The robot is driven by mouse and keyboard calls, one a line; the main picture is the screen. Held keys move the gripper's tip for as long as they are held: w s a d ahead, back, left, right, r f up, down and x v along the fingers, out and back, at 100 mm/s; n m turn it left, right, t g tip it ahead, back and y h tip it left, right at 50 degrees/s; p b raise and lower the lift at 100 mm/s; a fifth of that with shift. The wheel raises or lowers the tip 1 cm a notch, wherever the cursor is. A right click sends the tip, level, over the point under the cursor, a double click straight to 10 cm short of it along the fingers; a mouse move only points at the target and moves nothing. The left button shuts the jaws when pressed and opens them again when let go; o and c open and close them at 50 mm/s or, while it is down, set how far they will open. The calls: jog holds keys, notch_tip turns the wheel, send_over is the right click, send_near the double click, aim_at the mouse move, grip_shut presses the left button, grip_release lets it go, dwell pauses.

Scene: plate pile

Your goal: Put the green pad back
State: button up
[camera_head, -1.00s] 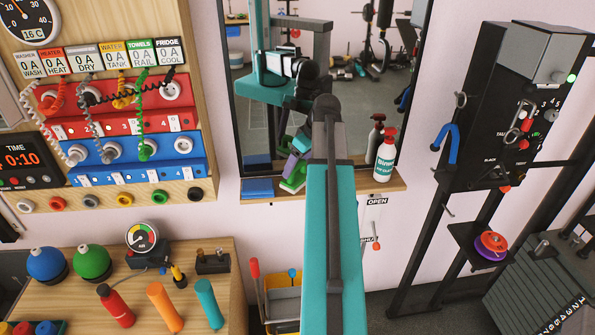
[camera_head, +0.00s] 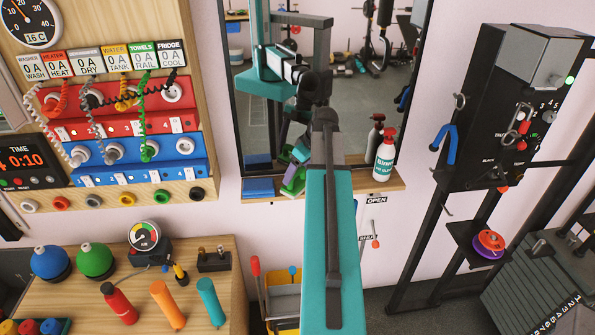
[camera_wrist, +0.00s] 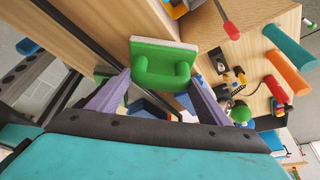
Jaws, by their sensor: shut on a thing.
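The green pad (camera_wrist: 160,66) has a thin pale layer along one side and a green handle. In the wrist view it sits between the two purple fingers of my gripper (camera_wrist: 160,80), which is shut on it by the handle. In the head view the green pad (camera_head: 292,184) shows just left of my arm, in front of the mirror's lower edge and by the wooden shelf (camera_head: 330,189). Whether it touches the shelf is unclear. My arm partly hides my gripper (camera_head: 300,158).
A blue pad (camera_head: 259,187) lies at the shelf's left end. A red-and-white bottle (camera_head: 385,156) stands at the right end, close to my arm. The large mirror (camera_head: 370,85) rises behind the shelf. A wooden bench (camera_head: 75,305) with several tools is at lower left.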

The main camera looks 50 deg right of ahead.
jog(key=o, duration=0.9)
jog(key=shift+r, duration=0.1)
jog(key=shift+b+v, duration=1.45)
jog(key=shift+v, duration=4.5)
